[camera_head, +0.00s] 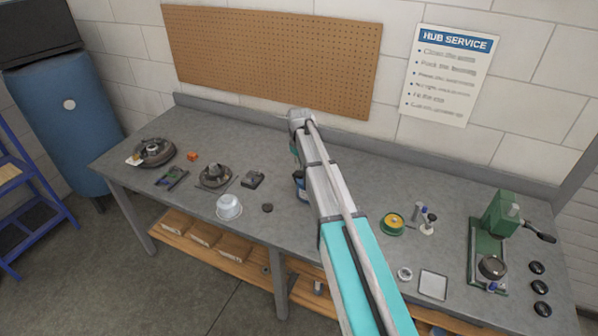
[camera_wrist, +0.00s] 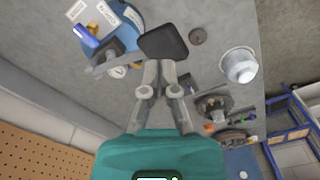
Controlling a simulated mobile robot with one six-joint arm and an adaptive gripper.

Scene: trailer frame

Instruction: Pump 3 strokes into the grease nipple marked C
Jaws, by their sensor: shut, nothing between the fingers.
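No grease nipple and no letter C can be made out in either view. In the wrist view my gripper (camera_wrist: 159,68) is shut and empty, its fingertips just below a dark flat pad (camera_wrist: 163,43); whether they touch it I cannot tell. Left of the pad is a blue round body (camera_wrist: 105,38) with white labels, a grey bar and a dark block; it may be a grease pump, but I cannot tell. In the head view my arm hides the gripper and most of a dark blue thing (camera_head: 299,184) on the bench.
On the grey bench (camera_head: 330,175), left of my arm, are a white cup (camera_head: 229,206), a dark disc (camera_head: 267,208), two dark hub-like parts (camera_head: 215,176) and an orange block (camera_head: 192,156). To the right are a yellow-green tin (camera_head: 393,222), a tray (camera_head: 433,285) and a green press (camera_head: 495,225).

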